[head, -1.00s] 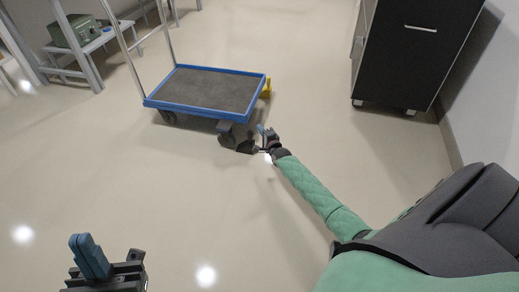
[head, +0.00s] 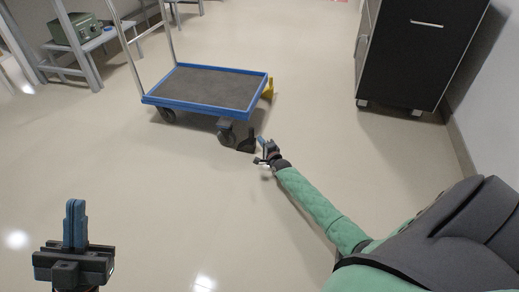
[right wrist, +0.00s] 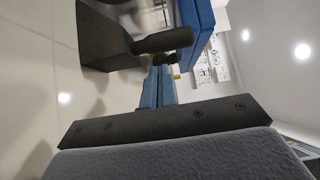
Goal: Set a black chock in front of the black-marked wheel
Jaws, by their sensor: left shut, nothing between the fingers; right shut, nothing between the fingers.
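A blue-rimmed cart (head: 210,88) stands on the floor. Its near front wheel (head: 227,134) is dark; I cannot make out a mark on it. A black chock (head: 246,139) stands on the floor just right of that wheel, close against it; I cannot tell whether they touch. In the right wrist view a dark block, seemingly the chock (right wrist: 103,40), is large at upper left. My right gripper (head: 262,143) is shut and empty, just right of the chock and apart from it. Its blue fingers (right wrist: 158,86) are together. My left gripper (head: 75,223) is shut and empty at lower left, far from the cart.
A yellow piece (head: 267,90) is at the cart's far right corner. A black cabinet on casters (head: 412,60) stands at the right near the wall. A grey bench (head: 90,42) with a green device (head: 75,28) is at upper left. The middle floor is clear.

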